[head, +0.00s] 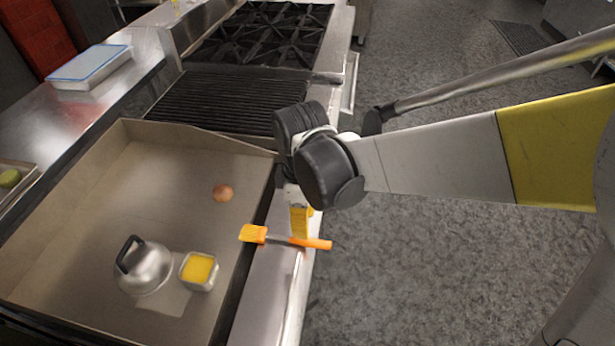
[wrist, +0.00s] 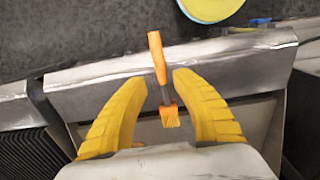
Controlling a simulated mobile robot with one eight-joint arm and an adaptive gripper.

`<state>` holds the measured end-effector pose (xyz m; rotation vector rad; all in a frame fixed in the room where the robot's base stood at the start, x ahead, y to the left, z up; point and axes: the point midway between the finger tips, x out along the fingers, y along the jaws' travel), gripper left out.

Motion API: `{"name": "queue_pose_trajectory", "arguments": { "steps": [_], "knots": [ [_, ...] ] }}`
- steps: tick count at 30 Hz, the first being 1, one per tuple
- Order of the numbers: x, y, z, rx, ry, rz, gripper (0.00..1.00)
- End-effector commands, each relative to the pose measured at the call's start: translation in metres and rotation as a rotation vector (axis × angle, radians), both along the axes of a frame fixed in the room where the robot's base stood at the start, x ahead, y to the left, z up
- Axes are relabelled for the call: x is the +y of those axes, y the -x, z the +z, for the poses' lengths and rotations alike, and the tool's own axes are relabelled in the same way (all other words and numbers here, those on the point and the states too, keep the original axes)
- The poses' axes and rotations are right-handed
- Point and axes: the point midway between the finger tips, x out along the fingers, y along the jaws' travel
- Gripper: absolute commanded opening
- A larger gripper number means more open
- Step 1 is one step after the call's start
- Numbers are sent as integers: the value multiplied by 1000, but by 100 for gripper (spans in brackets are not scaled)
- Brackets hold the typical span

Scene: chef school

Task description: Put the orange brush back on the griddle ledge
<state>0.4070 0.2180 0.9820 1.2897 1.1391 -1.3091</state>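The orange brush (head: 283,240) lies crosswise over the steel front ledge (head: 268,290) of the griddle. Its orange bristles point toward the griddle, and its handle end sticks out past the ledge's outer edge. In the wrist view the brush (wrist: 159,72) runs between the two yellow fingers, with a gap on each side. My gripper (wrist: 160,82) is open above the ledge (wrist: 110,82), around the brush but not closed on it. In the head view my gripper (head: 301,223) is mostly hidden by my wrist; one yellow finger shows just behind the brush.
A ribbed grill (head: 215,100) and burners (head: 268,35) lie beyond. Open floor (head: 430,270) is on the right.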

Motion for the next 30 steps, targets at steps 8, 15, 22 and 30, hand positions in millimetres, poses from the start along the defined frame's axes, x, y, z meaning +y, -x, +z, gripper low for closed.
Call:
{"name": "queue_pose_trajectory", "arguments": {
  "steps": [8, 15, 22, 30],
  "knots": [
    [1, 0, 43, 0, 0, 0, 33],
    [-12, -1, 54, -25, -15, -66, 33],
    [-95, 5, 96, -199, -133, -539, 33],
    [-187, 33, 123, -427, -345, -1154, 33]
  ]
}}
